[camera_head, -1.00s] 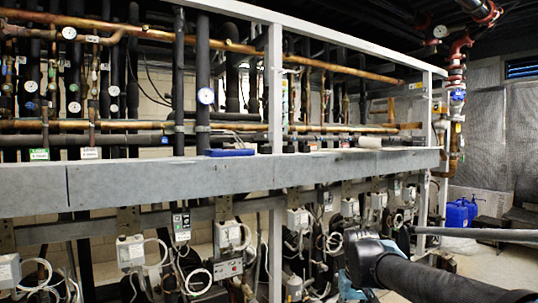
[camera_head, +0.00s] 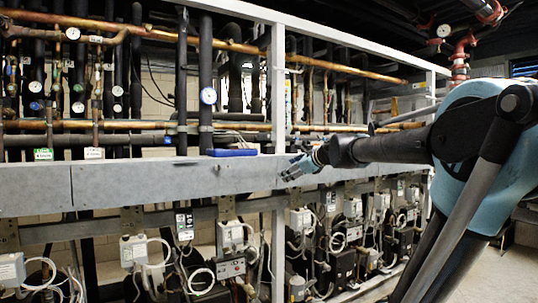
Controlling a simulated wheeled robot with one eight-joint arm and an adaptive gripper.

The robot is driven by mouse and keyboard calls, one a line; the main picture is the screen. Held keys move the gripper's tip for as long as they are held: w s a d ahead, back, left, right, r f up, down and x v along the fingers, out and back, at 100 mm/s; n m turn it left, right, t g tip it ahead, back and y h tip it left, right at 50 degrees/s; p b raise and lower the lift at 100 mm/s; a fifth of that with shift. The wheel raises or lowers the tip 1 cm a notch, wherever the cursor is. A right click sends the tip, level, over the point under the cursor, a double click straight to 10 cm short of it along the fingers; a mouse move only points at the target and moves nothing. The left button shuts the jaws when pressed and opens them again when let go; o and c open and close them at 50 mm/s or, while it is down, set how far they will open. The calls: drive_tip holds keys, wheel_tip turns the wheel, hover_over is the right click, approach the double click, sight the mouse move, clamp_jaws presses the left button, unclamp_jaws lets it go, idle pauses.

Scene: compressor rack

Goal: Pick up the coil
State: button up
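No separate coil stands out for certain.
A white upright post (camera_head: 277,90) rises behind the ledge near my gripper. Copper pipes (camera_head: 130,125), black pipes and gauges (camera_head: 208,96) fill the rack behind. Grey control boxes (camera_head: 133,250) with cables hang below. My arm covers the right side of the ledge.

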sight(269, 147)
drive_tip(key=w+r+m+t, duration=0.3)
drive_tip(key=w+r+m, duration=0.5)
drive_tip(key=r, duration=0.1)
drive_tip(key=x, duration=0.8)
drive_tip(key=a+x, duration=0.1)
drive_tip(key=x, duration=0.3)
drive_tip(key=shift+s+r, duration=0.1)
drive_tip(key=shift+s, duration=0.15)
drive_tip(key=shift+r+x, duration=0.2)
drive_tip(key=shift+x, duration=0.75)
drive_tip(key=shift+r+x, duration=0.2)
drive_tip(key=shift+x, duration=1.5)
drive_tip(key=c, duration=1.3)
